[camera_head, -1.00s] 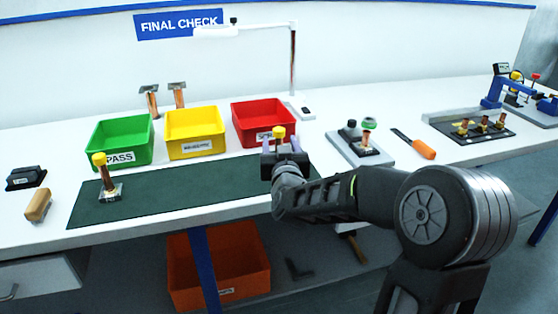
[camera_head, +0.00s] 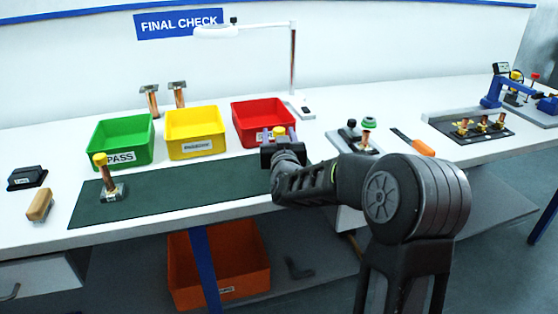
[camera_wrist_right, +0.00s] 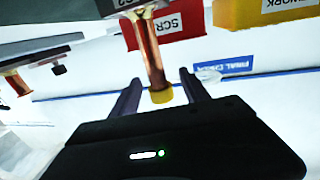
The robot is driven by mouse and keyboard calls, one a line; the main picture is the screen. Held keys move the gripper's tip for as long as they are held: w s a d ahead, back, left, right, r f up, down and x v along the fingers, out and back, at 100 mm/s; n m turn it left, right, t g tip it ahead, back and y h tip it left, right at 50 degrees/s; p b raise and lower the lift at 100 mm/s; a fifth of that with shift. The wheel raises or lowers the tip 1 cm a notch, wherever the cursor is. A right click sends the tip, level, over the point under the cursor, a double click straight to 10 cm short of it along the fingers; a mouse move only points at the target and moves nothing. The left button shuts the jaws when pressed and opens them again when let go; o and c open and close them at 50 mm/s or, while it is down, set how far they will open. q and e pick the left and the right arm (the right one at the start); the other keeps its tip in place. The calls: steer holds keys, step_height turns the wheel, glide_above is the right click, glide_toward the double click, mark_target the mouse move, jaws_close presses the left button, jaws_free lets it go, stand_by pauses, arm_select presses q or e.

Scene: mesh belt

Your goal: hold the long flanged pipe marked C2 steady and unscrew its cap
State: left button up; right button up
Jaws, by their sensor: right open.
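A long copper pipe with a yellow cap (camera_head: 279,131) stands at the back of the green mat, in front of the red bin; my right gripper hides most of it in the head view. In the right wrist view, which is upside down, its copper shaft (camera_wrist_right: 149,52) and cap (camera_wrist_right: 161,94) show, and the mark on its flange is cut off, ending in 2. My right gripper (camera_head: 280,137) is open, with one finger on each side of the cap. Contact cannot be told. Another yellow-capped pipe (camera_head: 107,176) stands on the mat's left end. My left gripper is out of view.
Green (camera_head: 122,158), yellow (camera_head: 194,150) and red (camera_head: 253,137) bins stand behind the mat (camera_head: 190,190). A grey fixture (camera_head: 345,148) with a short pipe and an orange-handled tool (camera_head: 422,147) are at right. The mat's middle is clear.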

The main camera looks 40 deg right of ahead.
jaws_close()
stand_by(0.6)
steer(key=shift+r, duration=0.1)
stand_by(0.7)
